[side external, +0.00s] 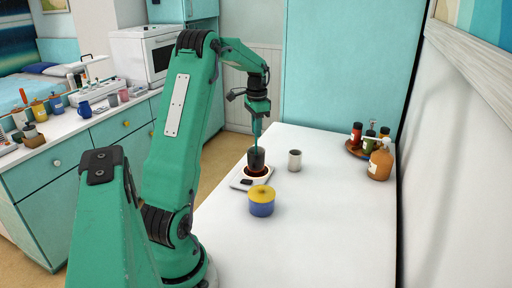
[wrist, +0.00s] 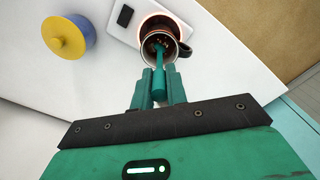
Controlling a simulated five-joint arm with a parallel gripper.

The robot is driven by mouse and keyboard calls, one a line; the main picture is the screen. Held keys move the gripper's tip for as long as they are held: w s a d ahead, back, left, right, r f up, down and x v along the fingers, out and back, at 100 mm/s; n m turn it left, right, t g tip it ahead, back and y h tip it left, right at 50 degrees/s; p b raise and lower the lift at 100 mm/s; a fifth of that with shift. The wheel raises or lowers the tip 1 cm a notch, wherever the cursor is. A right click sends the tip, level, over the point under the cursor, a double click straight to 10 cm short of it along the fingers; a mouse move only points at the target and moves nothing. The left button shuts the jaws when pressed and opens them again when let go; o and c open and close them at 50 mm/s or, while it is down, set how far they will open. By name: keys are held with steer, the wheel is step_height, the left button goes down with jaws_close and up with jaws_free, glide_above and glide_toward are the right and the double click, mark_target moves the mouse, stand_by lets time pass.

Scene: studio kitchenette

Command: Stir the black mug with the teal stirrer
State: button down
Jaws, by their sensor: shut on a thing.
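The black mug (side external: 256,160) stands upright on a small white device with a dark display. In the wrist view the mug (wrist: 174,31) shows its open top and its handle on the right. My gripper (side external: 257,117) is above the mug, pointing down. In the wrist view my gripper (wrist: 160,86) is shut on the teal stirrer (wrist: 158,78). The stirrer's far end reaches into the mug's opening. Its tip inside the mug is hard to make out. In the side view the stirrer (side external: 257,139) runs down from the jaws to the mug.
The white device (side external: 238,183) lies under the mug. A blue pot with a yellow lid (side external: 261,202) stands in front of it, and a grey cup (side external: 295,160) stands to the right. The table's front right is clear.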

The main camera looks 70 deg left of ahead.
steer(key=shift+f, duration=1.65)
steer(key=shift+w+a, duration=0.1)
